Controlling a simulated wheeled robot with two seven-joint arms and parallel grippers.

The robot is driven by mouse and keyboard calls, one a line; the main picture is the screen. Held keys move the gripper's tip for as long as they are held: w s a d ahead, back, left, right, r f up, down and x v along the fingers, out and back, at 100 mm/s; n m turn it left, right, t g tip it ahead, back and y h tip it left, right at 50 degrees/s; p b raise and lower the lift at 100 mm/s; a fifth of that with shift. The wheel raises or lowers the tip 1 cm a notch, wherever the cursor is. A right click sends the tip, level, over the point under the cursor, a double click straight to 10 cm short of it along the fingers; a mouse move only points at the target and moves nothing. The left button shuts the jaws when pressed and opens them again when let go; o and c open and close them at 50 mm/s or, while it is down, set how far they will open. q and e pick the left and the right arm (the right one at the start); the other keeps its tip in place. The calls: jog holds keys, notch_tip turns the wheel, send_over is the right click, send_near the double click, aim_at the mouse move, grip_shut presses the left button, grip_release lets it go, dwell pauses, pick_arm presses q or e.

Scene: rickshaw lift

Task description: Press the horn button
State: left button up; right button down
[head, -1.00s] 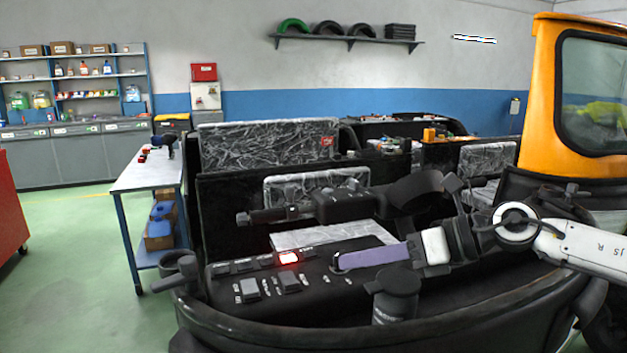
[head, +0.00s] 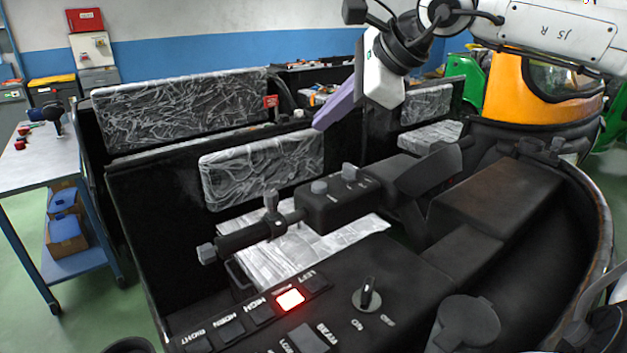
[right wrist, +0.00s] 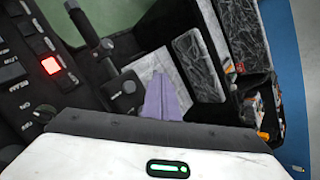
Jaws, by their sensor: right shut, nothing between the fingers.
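The black dashboard (head: 400,270) of the rickshaw carries a row of small buttons. One button (head: 290,299) glows red, left of a dark button labelled LEFT (head: 316,283). The red button also shows in the right wrist view (right wrist: 51,66). My right gripper (head: 322,126), with purple fingers, is shut and empty. It is raised well above and behind the dashboard, touching no button. In the right wrist view its fingers (right wrist: 163,98) point over the handlebar area. My left gripper is out of view.
A handlebar with a control box (head: 335,205) stands behind the button row. A rotary key switch (head: 367,295) is right of the red button. Plastic-wrapped seats (head: 180,110) lie behind. A workbench (head: 40,160) stands at left. Air above the dashboard is clear.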

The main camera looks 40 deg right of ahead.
jog(key=f, duration=0.1)
jog(key=b, duration=0.5)
send_over(325, 187)
notch_tip(325, 187, down, 7)
jog(key=shift+f, duration=0.55)
dwell(1.5)
jog(key=shift+f+b, duration=0.4)
jog(key=shift+b, duration=0.35)
